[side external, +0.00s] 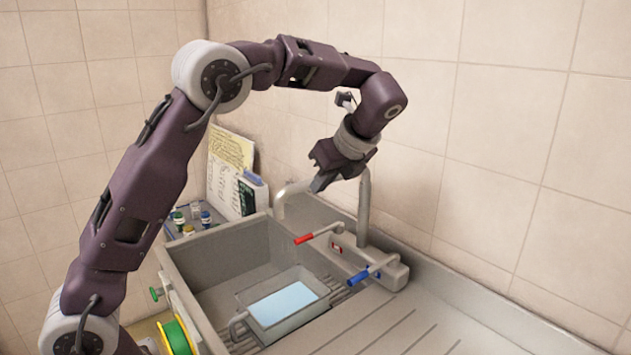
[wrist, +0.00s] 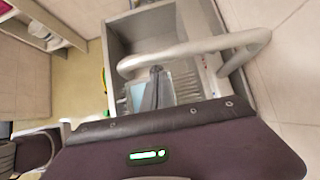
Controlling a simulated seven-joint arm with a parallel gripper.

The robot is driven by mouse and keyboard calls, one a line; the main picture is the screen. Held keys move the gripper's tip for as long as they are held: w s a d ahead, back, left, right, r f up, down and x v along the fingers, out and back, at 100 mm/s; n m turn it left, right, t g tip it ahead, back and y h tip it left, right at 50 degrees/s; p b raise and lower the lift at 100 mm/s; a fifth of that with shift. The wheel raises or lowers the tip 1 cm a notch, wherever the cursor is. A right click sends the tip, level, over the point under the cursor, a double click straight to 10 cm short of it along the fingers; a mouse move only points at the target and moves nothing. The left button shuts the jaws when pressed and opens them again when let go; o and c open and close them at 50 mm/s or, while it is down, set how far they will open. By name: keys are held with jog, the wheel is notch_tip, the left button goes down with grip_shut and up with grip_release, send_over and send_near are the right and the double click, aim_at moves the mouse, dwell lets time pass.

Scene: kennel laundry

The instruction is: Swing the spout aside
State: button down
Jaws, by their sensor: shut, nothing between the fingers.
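The grey spout (side external: 364,212) rises from the tap base behind the sink, and its arm reaches left over the basin to a down-turned outlet (side external: 280,205). In the wrist view the spout (wrist: 200,48) crosses the picture from the right, bending near the riser. My gripper (side external: 318,187) is shut and empty, pointing down beside the spout's arm. In the wrist view its closed fingers (wrist: 156,72) end close against the spout tube; I cannot tell whether they touch it. My gripper hides part of the spout's arm in the side view.
The sink (side external: 210,252) holds a grey pan (side external: 247,335) with pale blue contents on a rack. A red lever (side external: 305,238) and a blue lever (side external: 358,277) stick out below the spout. Small bottles (side external: 188,222) and papers stand at the left. Tiled wall rises close behind.

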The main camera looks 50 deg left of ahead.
aim_at(307, 184)
jog(key=shift+a+f, duration=0.2)
jog(key=shift+a, duration=0.8)
jog(key=shift+s+a+m+t, duration=0.15)
jog(key=shift+a+m+t, duration=0.45)
jog(key=shift+a+m, duration=0.25)
jog(key=w+a+m+t, duration=0.1)
jog(key=a+m, duration=0.1)
jog(key=a, duration=0.3)
jog(key=w+a+m+t+h, duration=0.1)
jog(key=a+m, duration=0.1)
jog(key=a, duration=0.4)
jog(key=shift+w+m+t, duration=0.25)
jog(key=shift+m+t, duration=0.1)
jog(key=shift+t, duration=0.05)
